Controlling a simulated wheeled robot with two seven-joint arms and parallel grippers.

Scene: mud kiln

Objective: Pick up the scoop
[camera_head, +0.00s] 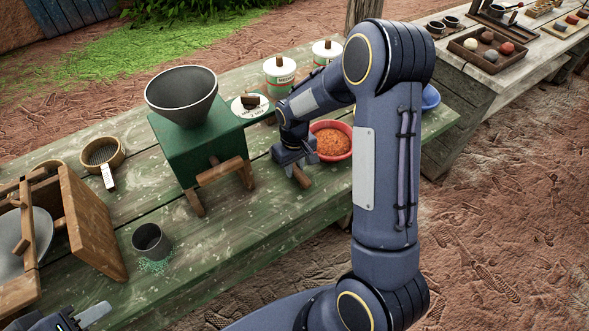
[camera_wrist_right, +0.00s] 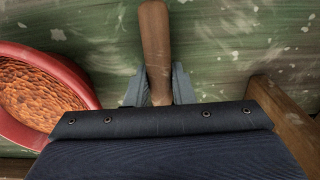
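The scoop's brown wooden handle (camera_head: 301,177) shows under my right gripper (camera_head: 292,158), beside the red bowl. In the right wrist view the handle (camera_wrist_right: 155,40) stands between the two grey fingers of my right gripper (camera_wrist_right: 159,88). A finger lies against each side of it with no clear gap. The scoop's other end is hidden by the gripper body, and I cannot tell whether the scoop rests on the table. My left gripper (camera_head: 92,315) shows only in part at the bottom left, away from the scoop; its opening is not visible.
The red bowl (camera_head: 331,140) of orange-brown grains stands close to the right gripper. A green mill (camera_head: 190,150) with a dark funnel stands left of it on the green table (camera_head: 255,222). A dark cup (camera_head: 151,242) and a wooden-framed device (camera_head: 92,225) are further left.

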